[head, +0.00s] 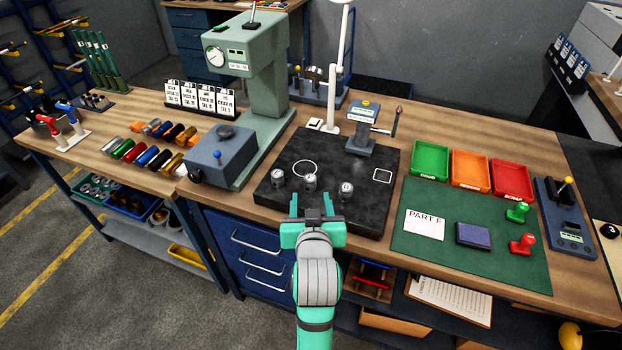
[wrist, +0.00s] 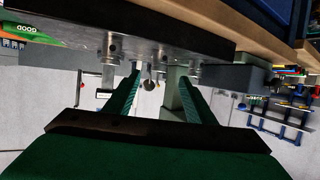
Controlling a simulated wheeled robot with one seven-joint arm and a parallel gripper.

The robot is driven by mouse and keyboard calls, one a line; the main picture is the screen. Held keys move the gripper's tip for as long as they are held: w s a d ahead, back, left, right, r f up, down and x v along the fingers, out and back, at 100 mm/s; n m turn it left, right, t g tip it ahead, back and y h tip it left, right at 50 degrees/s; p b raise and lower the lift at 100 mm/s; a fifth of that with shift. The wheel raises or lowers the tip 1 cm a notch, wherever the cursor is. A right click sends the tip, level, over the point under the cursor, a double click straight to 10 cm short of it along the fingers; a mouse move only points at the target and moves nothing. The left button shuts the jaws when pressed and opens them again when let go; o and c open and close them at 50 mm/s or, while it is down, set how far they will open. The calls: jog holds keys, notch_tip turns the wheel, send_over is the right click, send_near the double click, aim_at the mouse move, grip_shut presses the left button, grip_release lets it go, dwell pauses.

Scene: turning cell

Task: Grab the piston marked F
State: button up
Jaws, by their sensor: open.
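Three small metallic pistons stand upright on the black surface plate (head: 330,152): a left one (head: 277,178), a middle one (head: 310,181) and a right one (head: 346,190). Marks on their tops are too small to read, so I cannot tell which is F. My gripper (head: 311,204) is open and empty at the plate's front edge, its fingers pointing toward the middle piston. In the wrist view, which looks upside down, green fingers (wrist: 161,92) reach apart toward the plate (wrist: 120,30); metallic shapes near it are hard to tell apart.
A green press (head: 255,70) and a blue-grey box (head: 223,155) stand left of the plate. A stand (head: 360,135) is at its back. Right are a green mat (head: 465,262), a PART F card (head: 424,224), stamps (head: 522,243) and coloured trays (head: 470,170).

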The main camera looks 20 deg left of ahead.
aim_at(310, 183)
jog(key=shift+r+x, duration=0.2)
jog(key=shift+x, duration=5.25)
jog(key=c, duration=1.2)
